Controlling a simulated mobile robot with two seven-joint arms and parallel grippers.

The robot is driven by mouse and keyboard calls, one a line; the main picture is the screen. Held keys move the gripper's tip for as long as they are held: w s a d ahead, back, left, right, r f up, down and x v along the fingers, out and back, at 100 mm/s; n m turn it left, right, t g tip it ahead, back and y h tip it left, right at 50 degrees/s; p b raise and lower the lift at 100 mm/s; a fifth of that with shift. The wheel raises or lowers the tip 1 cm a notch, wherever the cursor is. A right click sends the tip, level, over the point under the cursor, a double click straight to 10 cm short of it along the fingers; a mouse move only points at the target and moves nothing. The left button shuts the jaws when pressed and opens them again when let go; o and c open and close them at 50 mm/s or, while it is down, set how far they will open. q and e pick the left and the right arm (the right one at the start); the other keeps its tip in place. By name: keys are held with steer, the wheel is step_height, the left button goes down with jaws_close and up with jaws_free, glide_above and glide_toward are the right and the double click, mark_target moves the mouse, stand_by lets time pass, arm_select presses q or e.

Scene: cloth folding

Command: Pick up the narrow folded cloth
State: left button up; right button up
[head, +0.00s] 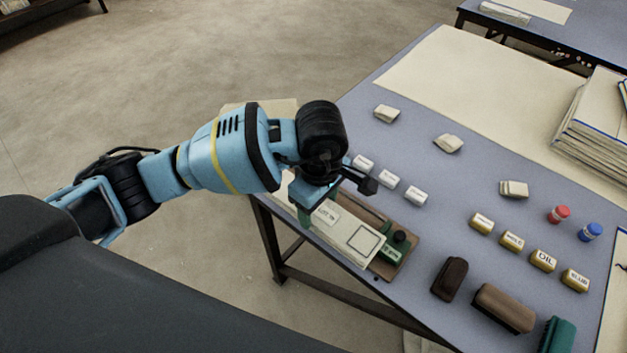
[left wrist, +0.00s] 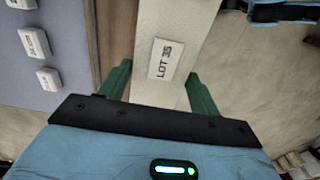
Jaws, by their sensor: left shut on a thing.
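The narrow folded cloth (head: 343,244) is a cream strip with a white label and a dark square outline near its right end. It lies along the near left edge of the table, over or just above a brown board (head: 399,257). My left gripper (head: 303,214) is shut on it near its left end, reaching down from above. In the left wrist view, the green fingers (left wrist: 160,82) stand on either side of the cloth (left wrist: 178,22), by its "LOT 35" label. I cannot tell whether the cloth is clear of the board. My right gripper is not in view.
The grey-blue table (head: 440,230) holds several small white blocks, yellow labelled tins (head: 512,241), red (head: 558,214) and blue (head: 590,232) caps, and brushes (head: 503,308). A cloth stack (head: 598,125) stands at right. Open floor (head: 130,75) lies left of the table.

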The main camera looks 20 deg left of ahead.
mark_target(328, 237)
arm_select(q)
steer(key=s+d, duration=0.1)
steer(key=s, duration=0.1)
steer(key=s+d, duration=0.1)
steer(key=s, duration=0.1)
steer(key=s+d, duration=0.1)
steer(key=s, duration=0.1)
steer(key=shift+s+d+r, duration=0.15)
steer(key=shift+d+r, duration=0.25)
steer(key=shift+s+a+m+p, duration=0.2)
steer(key=shift+a+m+p, duration=0.1)
steer(key=shift+a+m, duration=0.15)
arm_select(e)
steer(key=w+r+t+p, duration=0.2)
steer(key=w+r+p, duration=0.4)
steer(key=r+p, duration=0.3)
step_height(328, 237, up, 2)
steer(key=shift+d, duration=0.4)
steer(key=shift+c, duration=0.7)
arm_select(q)
steer(key=s+a+r+m, duration=0.1)
steer(key=s+a+m, duration=0.6)
steer(key=a+m, duration=0.5)
steer(key=shift+a+r+m, duration=0.25)
steer(key=shift+r+m, duration=0.1)
steer(key=shift+m, duration=0.2)
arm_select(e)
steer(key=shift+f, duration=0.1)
